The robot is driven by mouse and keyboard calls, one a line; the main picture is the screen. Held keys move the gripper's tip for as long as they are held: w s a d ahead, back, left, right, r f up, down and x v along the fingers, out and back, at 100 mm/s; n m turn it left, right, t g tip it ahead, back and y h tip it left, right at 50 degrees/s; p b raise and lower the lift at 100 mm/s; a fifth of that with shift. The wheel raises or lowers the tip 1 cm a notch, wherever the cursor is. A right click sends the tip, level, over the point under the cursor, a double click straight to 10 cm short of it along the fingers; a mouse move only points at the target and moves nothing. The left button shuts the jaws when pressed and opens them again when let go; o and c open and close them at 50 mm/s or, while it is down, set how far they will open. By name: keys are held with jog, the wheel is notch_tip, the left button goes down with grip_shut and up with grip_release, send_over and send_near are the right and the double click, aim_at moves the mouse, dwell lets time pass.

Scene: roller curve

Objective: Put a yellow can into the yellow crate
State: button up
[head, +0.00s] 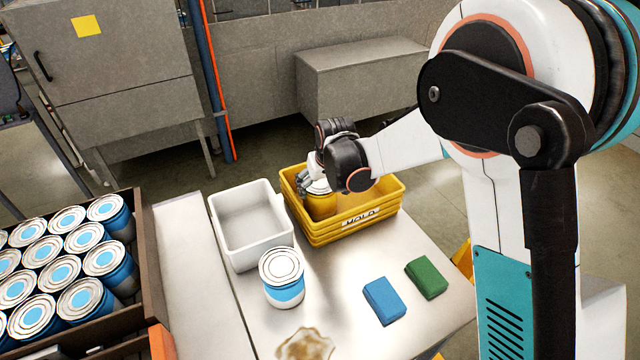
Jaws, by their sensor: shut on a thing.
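My gripper (312,182) is shut on this can from above. My arm comes in from the right and hides part of the crate's back.
An empty white bin (249,221) stands left of the crate. A white and blue can (282,278) stands in front. A blue block (384,300) and a green block (426,277) lie to the right. A brownish stain (305,344) marks the table. A box of several blue cans (148,268) is at left.

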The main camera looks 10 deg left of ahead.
jog(key=o, duration=1.6)
jog(key=shift+r, duration=0.15)
jog(key=shift+r+p, duration=2)
jog(key=shift+r, duration=2.2)
jog(key=shift+s, duration=0.1)
jog(key=s, duration=0.4)
jog(key=s+a+b, duration=0.1)
jog(key=s, duration=0.4)
jog(key=s+a+r, duration=0.1)
jog(key=s, duration=0.4)
